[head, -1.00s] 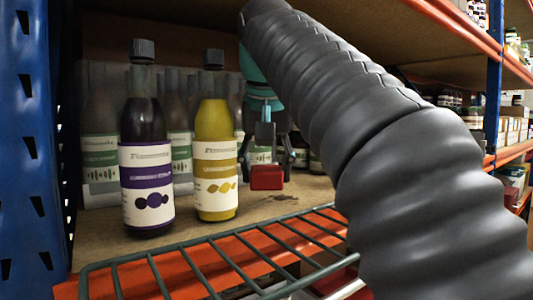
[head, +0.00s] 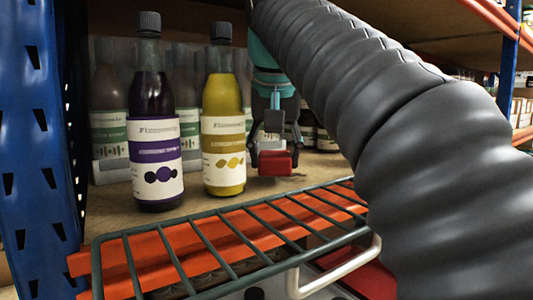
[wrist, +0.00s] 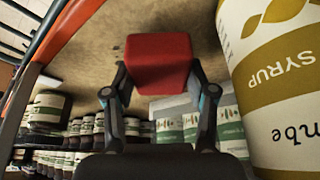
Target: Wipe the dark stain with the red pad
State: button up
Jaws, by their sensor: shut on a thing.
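The red pad (head: 274,163) is gripped in my gripper (head: 276,146), just right of the yellow syrup bottle in the head view. In the wrist view the pad (wrist: 160,62) sits between the two fingers of my gripper (wrist: 163,90). The dark stain (head: 301,178) shows as a small dark patch on the shelf board, right beside the pad in the head view; part of it may be hidden behind the pad. I cannot tell whether the pad touches the board.
The yellow bottle (head: 223,120) stands close to the pad; its label (wrist: 285,80) looms at right in the wrist view. A purple-labelled bottle (head: 153,130) stands further left. A green wire rack (head: 235,232) is in front, a blue post (head: 40,130) at left.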

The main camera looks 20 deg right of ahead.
aim_at(318, 171)
jog(key=shift+f+b, duration=0.7)
jog(key=shift+f, duration=0.3)
jog(key=shift+w+d+r+p, duration=0.1)
jog(key=shift+w+d+p, duration=0.15)
jog(key=shift+d, duration=0.3)
jog(key=shift+w+d+p, duration=0.1)
jog(key=shift+d+p, duration=0.1)
jog(key=shift+d, duration=0.35)
jog(key=shift+w+d+r+p, duration=0.1)
jog(key=shift+w+d+p, duration=0.15)
jog(key=shift+d, duration=0.3)
jog(key=shift+w+d+f, duration=0.1)
jog(key=shift+w+d, duration=0.1)
jog(key=shift+d, duration=0.4)
jog(key=shift+w+d+f, duration=0.1)
jog(key=shift+w+d, duration=0.05)
jog(key=shift+d, duration=0.5)
jog(key=shift+w+d+f, duration=0.1)
jog(key=shift+w+d, duration=0.1)
jog(key=shift+d, duration=0.4)
jog(key=shift+d, duration=0.1)
jog(key=shift+w+d+r, duration=0.1)
jog(key=shift+w+d, duration=0.2)
jog(key=shift+d, duration=0.55)
jog(key=shift+w+d, duration=0.25)
jog(key=shift+d, duration=0.6)
jog(key=shift+a, duration=0.15)
